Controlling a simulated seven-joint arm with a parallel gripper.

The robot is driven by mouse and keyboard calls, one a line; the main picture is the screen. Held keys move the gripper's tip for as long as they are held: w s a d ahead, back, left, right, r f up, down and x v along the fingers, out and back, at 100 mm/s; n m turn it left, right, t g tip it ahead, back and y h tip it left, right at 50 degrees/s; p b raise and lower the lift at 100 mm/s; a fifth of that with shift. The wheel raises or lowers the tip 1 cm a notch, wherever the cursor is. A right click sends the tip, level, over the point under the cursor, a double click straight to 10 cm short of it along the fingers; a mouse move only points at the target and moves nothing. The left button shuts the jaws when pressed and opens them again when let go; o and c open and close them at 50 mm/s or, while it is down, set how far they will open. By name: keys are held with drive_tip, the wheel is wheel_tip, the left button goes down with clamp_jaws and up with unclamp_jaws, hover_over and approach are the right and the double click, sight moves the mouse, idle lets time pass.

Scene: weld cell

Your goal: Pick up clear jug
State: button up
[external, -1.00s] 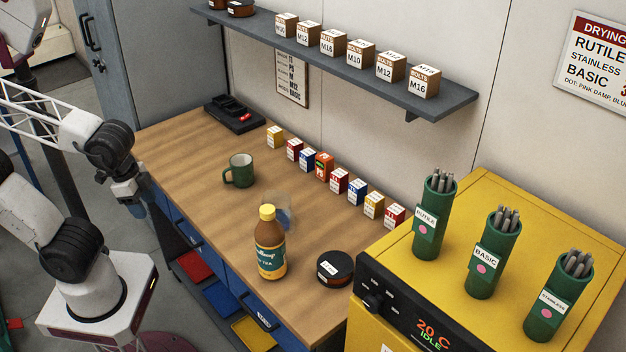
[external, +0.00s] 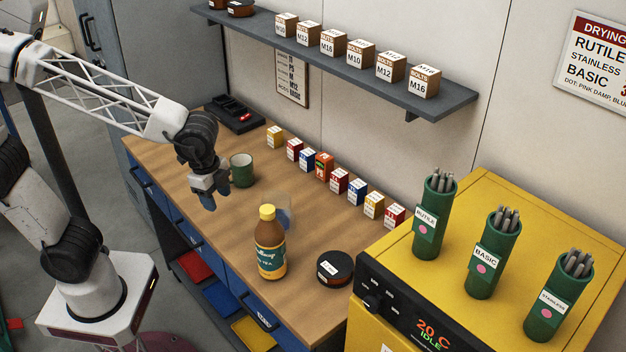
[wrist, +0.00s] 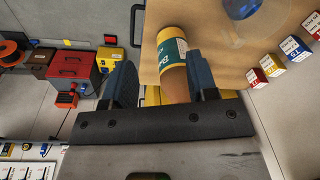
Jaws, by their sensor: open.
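The clear jug (external: 283,205) stands on the wooden bench, partly hidden behind the brown bottle in the external view. My gripper (external: 210,200) is open and empty. It hangs over the near side of the bench, left of the jug and in front of the green mug.
A brown bottle with a yellow cap (external: 269,243) stands close in front of the jug. A green mug (external: 242,169) is behind my gripper. Small boxes (external: 340,181) line the back; a dark round tin (external: 335,268) sits to the right.

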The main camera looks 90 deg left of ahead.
drive_tip(key=w+a+f+m, duration=0.1)
drive_tip(key=w+a+f, duration=0.1)
drive_tip(key=w, duration=0.3)
drive_tip(key=w+a+f+m, duration=0.1)
drive_tip(key=w+a+f, duration=0.15)
drive_tip(key=w, duration=0.25)
drive_tip(key=m+g, duration=0.1)
drive_tip(key=m, duration=0.2)
hover_over(292, 218)
wheel_tip(292, 218, down, 5)
drive_tip(key=shift+f, duration=1.3)
drive_tip(key=shift+a+f, duration=0.15)
drive_tip(key=shift+f, duration=2.5)
clamp_jaws()
